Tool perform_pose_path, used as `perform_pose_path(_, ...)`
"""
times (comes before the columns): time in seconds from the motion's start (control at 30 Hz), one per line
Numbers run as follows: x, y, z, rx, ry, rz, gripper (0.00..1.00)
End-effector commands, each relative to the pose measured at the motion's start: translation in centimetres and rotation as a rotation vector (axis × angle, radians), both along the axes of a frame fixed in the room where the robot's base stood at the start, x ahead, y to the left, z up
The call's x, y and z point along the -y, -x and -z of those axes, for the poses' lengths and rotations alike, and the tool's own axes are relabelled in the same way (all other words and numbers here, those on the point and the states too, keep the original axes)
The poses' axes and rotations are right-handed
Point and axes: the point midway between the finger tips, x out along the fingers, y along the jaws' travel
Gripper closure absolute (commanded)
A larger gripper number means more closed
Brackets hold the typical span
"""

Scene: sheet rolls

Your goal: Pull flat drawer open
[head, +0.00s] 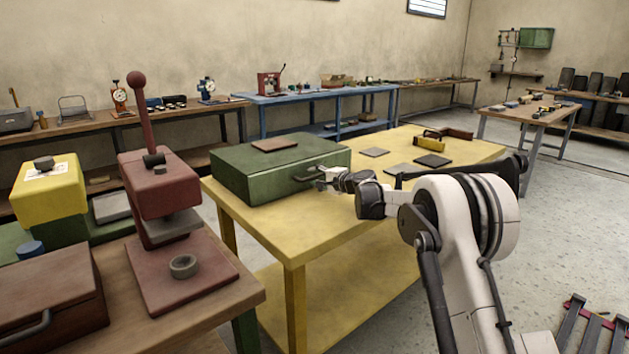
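A green flat box-shaped drawer unit (240,172) sits on the left part of the yellow table (330,222). Its front faces right and carries a dark handle (309,174). The drawer front looks flush with the box, with no gap that I can make out. My gripper (322,178) is right at the handle, at the right side of the drawer front. The fingertips are small and overlap the handle in this view. I cannot tell whether they are closed around it or only beside it.
A brown flat piece (275,144) lies on top of the green unit. Grey plates (375,152) and a yellow tool (428,142) lie farther back on the table. A red press (160,190) stands on the wooden bench at left. The table's front middle is clear.

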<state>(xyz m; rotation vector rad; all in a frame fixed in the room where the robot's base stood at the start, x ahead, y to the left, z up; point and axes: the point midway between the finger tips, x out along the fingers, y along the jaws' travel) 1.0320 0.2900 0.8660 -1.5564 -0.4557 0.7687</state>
Motion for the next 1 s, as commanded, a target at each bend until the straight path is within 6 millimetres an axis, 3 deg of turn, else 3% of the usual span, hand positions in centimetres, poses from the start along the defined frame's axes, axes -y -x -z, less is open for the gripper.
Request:
perform_pose_path(0.37, -0.43, -0.36, 0.12, 0.0, 0.0, -0.001, 0.7)
perform_pose_path(0.6, -0.41, -0.35, 0.11, 0.0, 0.0, -0.001, 1.0)
perform_pose_path(1.0, -0.43, -0.32, 0.11, 0.0, 0.0, -0.001, 1.0)
